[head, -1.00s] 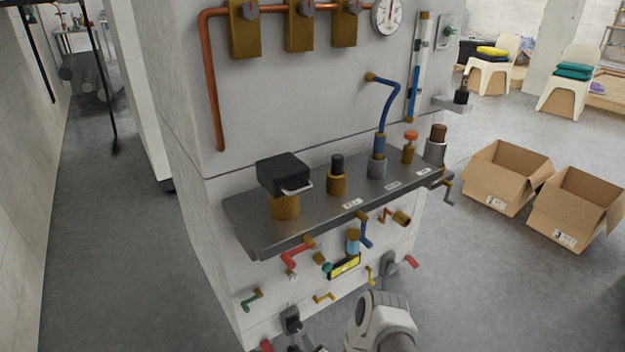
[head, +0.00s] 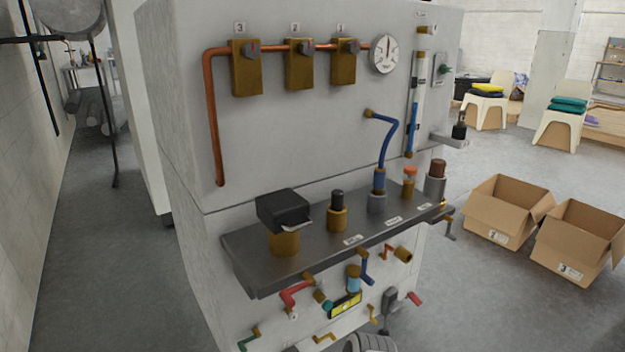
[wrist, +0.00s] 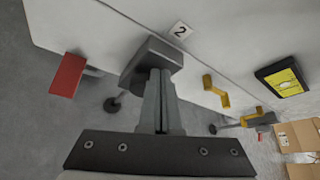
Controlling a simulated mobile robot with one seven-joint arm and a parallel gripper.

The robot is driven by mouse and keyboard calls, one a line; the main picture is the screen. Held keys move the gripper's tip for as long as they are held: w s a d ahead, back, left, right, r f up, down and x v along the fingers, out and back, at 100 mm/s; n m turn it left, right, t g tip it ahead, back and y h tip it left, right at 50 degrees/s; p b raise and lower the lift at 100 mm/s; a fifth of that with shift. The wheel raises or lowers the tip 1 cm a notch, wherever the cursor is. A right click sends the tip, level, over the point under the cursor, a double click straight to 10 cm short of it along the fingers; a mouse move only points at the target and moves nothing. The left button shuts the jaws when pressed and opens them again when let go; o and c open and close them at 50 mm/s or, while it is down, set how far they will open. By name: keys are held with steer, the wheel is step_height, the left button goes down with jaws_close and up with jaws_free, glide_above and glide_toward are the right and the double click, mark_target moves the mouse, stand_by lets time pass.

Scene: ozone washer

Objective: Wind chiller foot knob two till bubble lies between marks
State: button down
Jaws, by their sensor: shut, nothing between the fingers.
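A dark grey block-shaped knob (wrist: 148,58) sits beside a label "2" (wrist: 180,30) on the pale panel in the wrist view. My gripper (wrist: 161,75) is shut, its two fingers pressed together, with tips right at the knob's face. They overlap the knob in the picture, so whether they touch it I cannot tell. The yellow-green level (wrist: 283,79) is on the panel to the right; it also shows in the head view (head: 345,305). Its bubble is too small to place against the marks.
A red handle (wrist: 68,75) lies left of the knob and a yellow crank (wrist: 217,92) right of it. The grey shelf (head: 330,250) juts out above the level. Two open cardboard boxes (head: 503,207) stand on the floor at right.

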steer(key=shift+f, duration=0.3)
stand_by(0.5)
steer(key=shift+s+a, duration=0.15)
steer(key=shift+s+a+f, duration=0.35)
steer(key=shift+a, duration=0.25)
steer(key=shift+s+a+f, duration=0.2)
steer(key=shift+a+f, duration=0.05)
steer(key=shift+f, duration=0.15)
stand_by(0.6)
steer(key=shift+a, duration=0.1)
